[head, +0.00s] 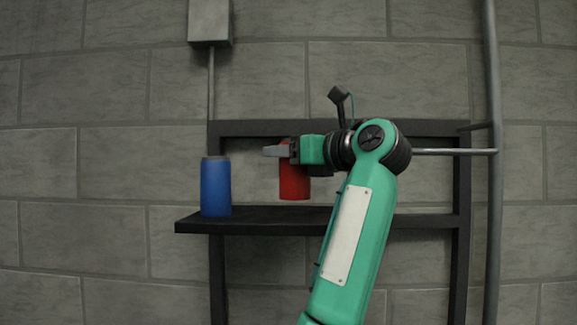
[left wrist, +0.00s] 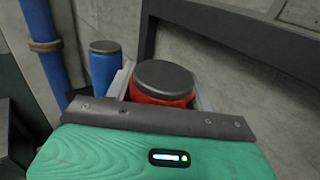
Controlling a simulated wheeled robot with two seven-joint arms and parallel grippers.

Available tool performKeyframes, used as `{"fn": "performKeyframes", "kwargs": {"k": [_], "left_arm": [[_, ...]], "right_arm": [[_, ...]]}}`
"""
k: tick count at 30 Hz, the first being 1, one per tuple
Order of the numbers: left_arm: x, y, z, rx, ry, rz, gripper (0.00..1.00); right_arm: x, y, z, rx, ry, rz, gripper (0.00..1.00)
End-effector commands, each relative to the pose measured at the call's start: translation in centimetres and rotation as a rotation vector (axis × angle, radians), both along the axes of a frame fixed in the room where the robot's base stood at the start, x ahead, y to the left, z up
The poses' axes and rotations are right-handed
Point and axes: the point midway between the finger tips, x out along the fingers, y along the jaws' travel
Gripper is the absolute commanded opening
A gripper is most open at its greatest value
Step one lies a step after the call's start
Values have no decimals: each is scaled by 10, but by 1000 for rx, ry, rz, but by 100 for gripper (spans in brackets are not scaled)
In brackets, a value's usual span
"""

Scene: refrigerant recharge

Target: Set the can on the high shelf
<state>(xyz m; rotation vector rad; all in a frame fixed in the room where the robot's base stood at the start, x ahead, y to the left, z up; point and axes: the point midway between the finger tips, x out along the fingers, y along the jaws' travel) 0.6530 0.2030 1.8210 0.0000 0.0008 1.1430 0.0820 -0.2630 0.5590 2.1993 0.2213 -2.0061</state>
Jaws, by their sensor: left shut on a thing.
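The red can (head: 294,186) is upright in my left gripper (head: 279,151), which is shut around its upper part. Its bottom shows a little above the dark shelf (head: 270,223), with a strip of wall between. In the left wrist view the red can (left wrist: 160,85), with its dark grey lid, sits between the two fingers of the gripper (left wrist: 162,92). My left arm hides the right part of the shelf. My right gripper is not in view.
A blue can (head: 216,188) stands upright on the shelf's left end; it also shows in the left wrist view (left wrist: 104,66). A dark frame (head: 461,180) carries the shelf. A vertical pipe (head: 492,200) runs at right. A grey box (head: 209,22) hangs above left.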

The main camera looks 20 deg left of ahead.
Motion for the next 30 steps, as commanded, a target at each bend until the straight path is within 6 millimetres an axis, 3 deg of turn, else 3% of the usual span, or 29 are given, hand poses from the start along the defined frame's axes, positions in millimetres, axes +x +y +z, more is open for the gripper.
{"fn": "performKeyframes", "kwargs": {"k": [9, 22, 23, 24, 26, 30], "left_arm": [[0, 0, -28, 0, -1, 0, 17], [0, 0, -36, 0, -1, -1, 17], [0, 0, -35, -1, 0, 0, 60], [0, 0, -34, -1, 0, 0, 67], [0, 0, -34, -1, 0, 0, 75], [0, 0, -34, 0, 0, 0, 75]], "right_arm": [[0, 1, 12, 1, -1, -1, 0], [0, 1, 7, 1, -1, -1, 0], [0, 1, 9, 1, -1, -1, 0], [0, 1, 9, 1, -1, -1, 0], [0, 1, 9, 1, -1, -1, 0], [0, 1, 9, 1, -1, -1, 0]]}}
